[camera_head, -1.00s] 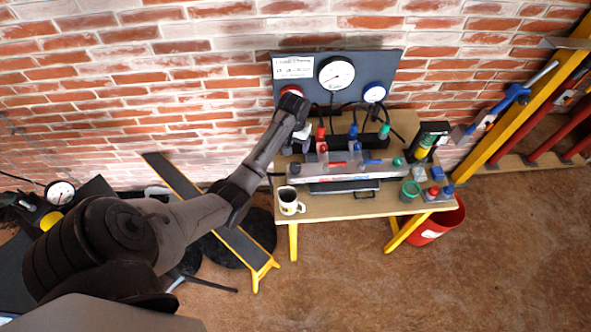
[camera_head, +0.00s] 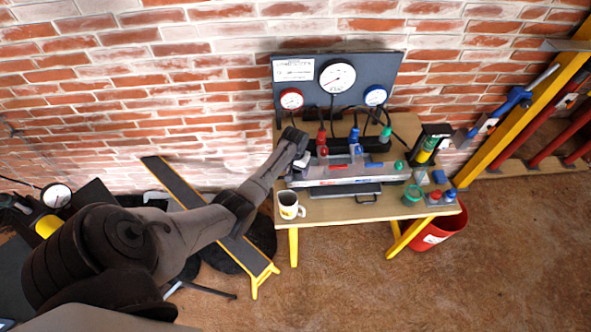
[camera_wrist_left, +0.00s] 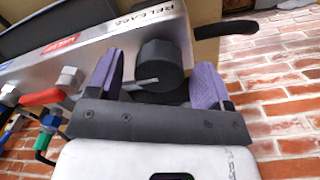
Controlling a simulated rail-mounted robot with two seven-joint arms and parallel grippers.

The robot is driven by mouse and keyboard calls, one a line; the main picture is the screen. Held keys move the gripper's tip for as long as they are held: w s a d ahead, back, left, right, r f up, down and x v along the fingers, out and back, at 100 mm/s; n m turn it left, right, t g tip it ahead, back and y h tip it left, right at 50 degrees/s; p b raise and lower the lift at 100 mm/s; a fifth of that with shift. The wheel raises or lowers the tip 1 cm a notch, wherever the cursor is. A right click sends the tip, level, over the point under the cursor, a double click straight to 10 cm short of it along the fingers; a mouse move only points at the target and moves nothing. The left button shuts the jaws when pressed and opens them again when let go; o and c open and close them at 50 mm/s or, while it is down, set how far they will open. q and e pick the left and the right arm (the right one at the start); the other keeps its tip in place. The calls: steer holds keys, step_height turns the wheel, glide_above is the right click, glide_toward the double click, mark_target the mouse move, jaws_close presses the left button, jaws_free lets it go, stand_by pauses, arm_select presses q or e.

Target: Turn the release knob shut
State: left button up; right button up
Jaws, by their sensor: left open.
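In the left wrist view, the black round release knob (camera_wrist_left: 160,62) is on the silver manifold bar (camera_wrist_left: 95,50), close to the printed word RELEASE. My left gripper (camera_wrist_left: 157,82) is open, with one purple-padded finger on each side of the knob. I cannot tell whether the pads touch it. In the head view, my left gripper (camera_head: 300,163) is at the left end of the manifold on the table (camera_head: 345,209), and the knob is hidden there. My right gripper is not in view.
Red and blue levers stand along the manifold. A gauge panel (camera_head: 400,62) stands behind. A white mug (camera_head: 289,207) is at the table's front left, a green cup (camera_head: 412,195) at the front right. A red bucket (camera_head: 440,230) stands below. A brick wall is behind.

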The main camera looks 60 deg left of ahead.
arm_select(q)
steer(key=shift+f, duration=0.1)
steer(key=c, duration=0.9)
steer(key=shift+c, duration=0.2)
